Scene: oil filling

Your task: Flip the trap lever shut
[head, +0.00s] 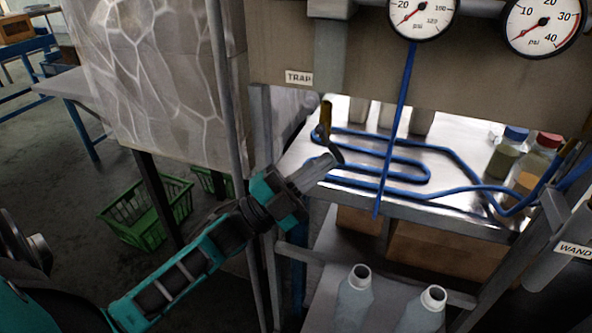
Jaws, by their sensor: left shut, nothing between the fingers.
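The trap lever (326,115) is a small yellow and dark handle that hangs down below the grey fitting beside the TRAP label (299,78). My left gripper (328,160) reaches up from the lower left. Its fingers are shut with nothing between them, and their tips are just below the lever's lower end. I cannot tell whether they touch it. My right gripper is not in view.
Two gauges (421,14) (543,22) sit above the panel. Blue tubing (385,170) runs over the metal shelf, with jars (503,160) at right. Bottles (354,298) stand below. A stone-patterned column (160,80) and a green basket (147,212) are at left.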

